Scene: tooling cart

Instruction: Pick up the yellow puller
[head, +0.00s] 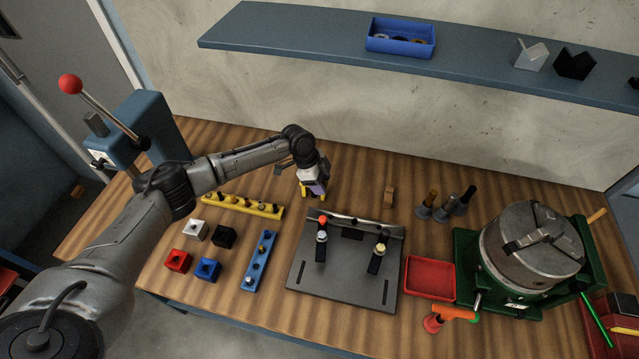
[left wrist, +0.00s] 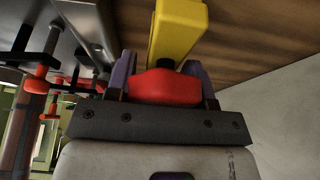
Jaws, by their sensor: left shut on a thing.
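The yellow puller (head: 304,190) is at the back middle of the wooden bench, partly hidden by my left gripper (head: 316,189). In the left wrist view the puller (left wrist: 178,32) shows as a yellow body with a red end between the purple fingers. My left gripper (left wrist: 161,77) is shut on it from both sides. I cannot tell whether the puller touches the bench. My right gripper is not in view.
A grey fixture plate (head: 345,280) lies just in front. A yellow strip (head: 243,206) with pegs and a blue strip (head: 260,262) are to the left. A red tray (head: 430,279) and a chuck (head: 530,248) are to the right. A shelf (head: 300,30) hangs behind.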

